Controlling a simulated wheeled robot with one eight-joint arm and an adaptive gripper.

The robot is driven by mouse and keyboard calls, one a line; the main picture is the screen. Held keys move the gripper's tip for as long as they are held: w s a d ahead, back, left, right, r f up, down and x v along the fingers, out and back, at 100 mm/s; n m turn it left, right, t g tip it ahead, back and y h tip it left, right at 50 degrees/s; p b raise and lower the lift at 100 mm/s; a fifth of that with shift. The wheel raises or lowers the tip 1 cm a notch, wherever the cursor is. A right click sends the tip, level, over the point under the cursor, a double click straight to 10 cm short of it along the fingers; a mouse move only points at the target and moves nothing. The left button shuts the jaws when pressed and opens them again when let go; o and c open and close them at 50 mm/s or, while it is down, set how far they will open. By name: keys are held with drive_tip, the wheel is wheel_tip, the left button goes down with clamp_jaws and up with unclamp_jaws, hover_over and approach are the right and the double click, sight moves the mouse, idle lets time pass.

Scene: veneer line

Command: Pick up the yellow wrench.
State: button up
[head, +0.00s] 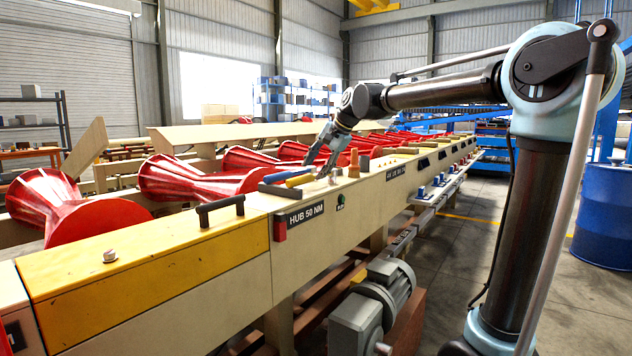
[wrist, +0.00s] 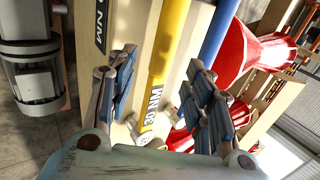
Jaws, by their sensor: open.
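The yellow wrench (wrist: 168,48) has a long yellow handle with a label reading 30 NM and lies on the cream machine frame. In the wrist view it runs between the two fingers of my gripper (wrist: 160,72), which is open. I see no finger closed on it. In the head view the yellow wrench (head: 300,180) shows small on the frame's top, beside a blue-handled wrench (head: 282,176). My gripper (head: 323,158) points down just above it. The blue-handled wrench also shows in the wrist view (wrist: 213,38), right of the yellow one, near my right finger.
Red tapered rollers (head: 195,180) line the far side of the frame. A black handle (head: 220,208) stands on the near yellow cover. A wooden peg (head: 353,163) and a dark block (head: 364,163) stand right of my gripper. A motor (head: 385,290) sits below.

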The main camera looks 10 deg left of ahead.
sight(310, 175)
drive_tip(key=shift+x, duration=3.15)
clamp_jaws()
